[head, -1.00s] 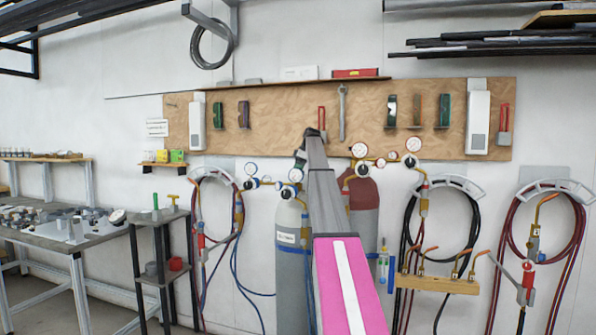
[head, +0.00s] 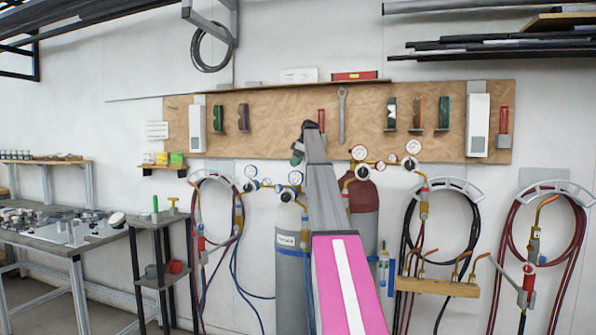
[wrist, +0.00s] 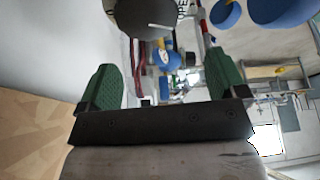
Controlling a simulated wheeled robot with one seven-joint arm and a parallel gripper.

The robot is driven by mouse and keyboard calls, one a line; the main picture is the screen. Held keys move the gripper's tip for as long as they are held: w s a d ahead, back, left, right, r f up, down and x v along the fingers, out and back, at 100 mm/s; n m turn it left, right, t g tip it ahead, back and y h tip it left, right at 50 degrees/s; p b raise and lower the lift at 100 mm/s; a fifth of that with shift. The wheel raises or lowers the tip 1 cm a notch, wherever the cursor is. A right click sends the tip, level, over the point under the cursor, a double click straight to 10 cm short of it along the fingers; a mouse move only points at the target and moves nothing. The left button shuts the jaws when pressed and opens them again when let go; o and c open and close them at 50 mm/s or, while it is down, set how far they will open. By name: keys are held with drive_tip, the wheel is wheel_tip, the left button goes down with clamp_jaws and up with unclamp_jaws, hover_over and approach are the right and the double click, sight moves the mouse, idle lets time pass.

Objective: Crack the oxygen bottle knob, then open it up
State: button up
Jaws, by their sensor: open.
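The grey oxygen bottle (head: 289,240) stands against the wall in the head view, with its regulator and gauges (head: 287,186) at the top. My arm hides part of its right side. In the wrist view a dark round knob (wrist: 145,18) shows at the top, with part of some lettering beside it. My gripper (wrist: 162,85) is open and empty, its two green-padded fingers spread apart, with the knob beyond the fingertips. In the head view my gripper (head: 298,153) shows small above the bottle, partly behind my arm. Contact with the knob cannot be seen.
A red bottle (head: 363,205) with gauges (head: 413,148) stands right of my arm. Blue gauge backs (wrist: 280,10) show in the wrist view. Hoses (head: 215,185) hang left. A wooden tool board (head: 270,130) is behind. A small stand (head: 158,222) and workbench (head: 70,245) are left.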

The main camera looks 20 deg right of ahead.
drive_tip(key=s+a+r, duration=0.3)
drive_tip(key=a+r, duration=0.3)
drive_tip(key=a, duration=0.4)
drive_tip(key=shift+s, duration=0.1)
